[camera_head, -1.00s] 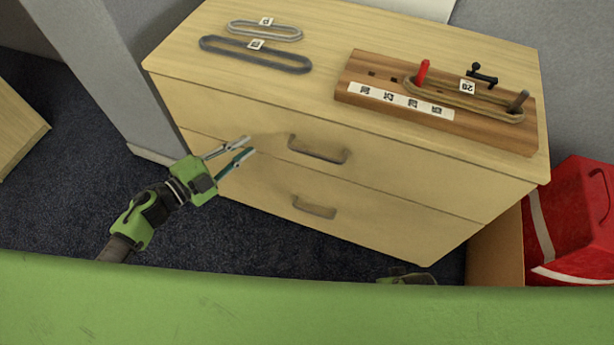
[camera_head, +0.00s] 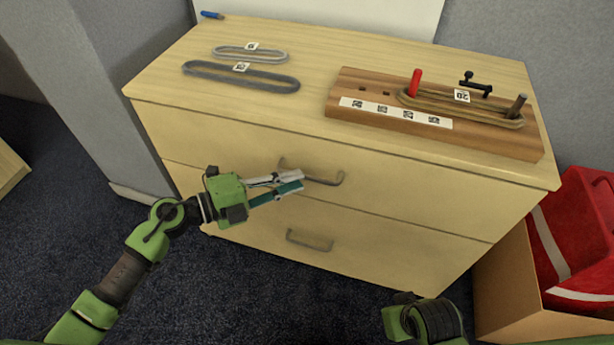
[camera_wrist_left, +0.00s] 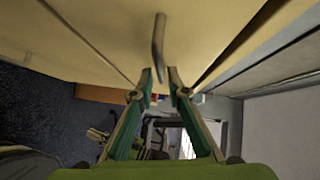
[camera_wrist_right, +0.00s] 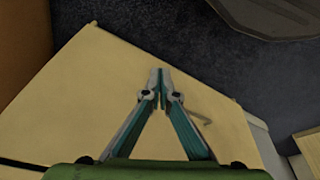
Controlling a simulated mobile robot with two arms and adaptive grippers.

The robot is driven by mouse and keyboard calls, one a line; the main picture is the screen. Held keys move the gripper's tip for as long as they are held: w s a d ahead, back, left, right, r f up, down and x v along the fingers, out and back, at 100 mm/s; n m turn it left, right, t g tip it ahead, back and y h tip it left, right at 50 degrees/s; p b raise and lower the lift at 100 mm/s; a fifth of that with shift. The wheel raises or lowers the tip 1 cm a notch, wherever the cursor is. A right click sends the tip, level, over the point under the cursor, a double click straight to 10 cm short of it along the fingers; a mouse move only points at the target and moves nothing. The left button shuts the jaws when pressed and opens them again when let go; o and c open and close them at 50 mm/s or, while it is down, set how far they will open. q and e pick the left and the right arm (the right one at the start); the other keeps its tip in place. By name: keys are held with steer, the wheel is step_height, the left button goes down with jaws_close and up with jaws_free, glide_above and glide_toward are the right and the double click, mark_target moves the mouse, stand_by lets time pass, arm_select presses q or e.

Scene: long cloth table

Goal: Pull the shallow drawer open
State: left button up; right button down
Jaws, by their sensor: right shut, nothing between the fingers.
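The wooden cabinet has an upper drawer (camera_head: 400,187) and a lower drawer (camera_head: 370,258), both closed flush. I cannot clearly tell which is shallower. The upper drawer's grey bow handle (camera_head: 325,181) is just beyond my left gripper (camera_head: 301,181), which is open with its fingers a small gap apart. In the left wrist view the handle (camera_wrist_left: 159,40) lines up with the gap between the fingertips (camera_wrist_left: 160,78); contact cannot be told. The lower handle (camera_head: 310,241) is free. My right gripper (camera_wrist_right: 160,76) is shut and empty, low before the cabinet.
On the cabinet top are a wooden board (camera_head: 345,113) with pegs and a belt, two grey loops (camera_head: 240,78), and a blue pen (camera_head: 212,15). A cardboard box (camera_head: 510,290) with a red bag (camera_head: 580,235) stands right of the cabinet. Dark carpet lies in front.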

mark_target(307, 176)
arm_select(q)
steer(key=x, duration=0.3)
steer(key=shift+w+d+f, duration=0.1)
steer(key=shift+w+d, duration=0.05)
steer(key=shift+d, duration=0.15)
steer(key=shift+w+d, duration=0.15)
steer(key=shift+d, duration=0.1)
arm_select(e)
steer(key=shift+r, duration=0.7)
arm_select(q)
jaws_close()
arm_select(e)
steer(key=shift+s+f, duration=0.15)
steer(key=shift+s, duration=0.05)
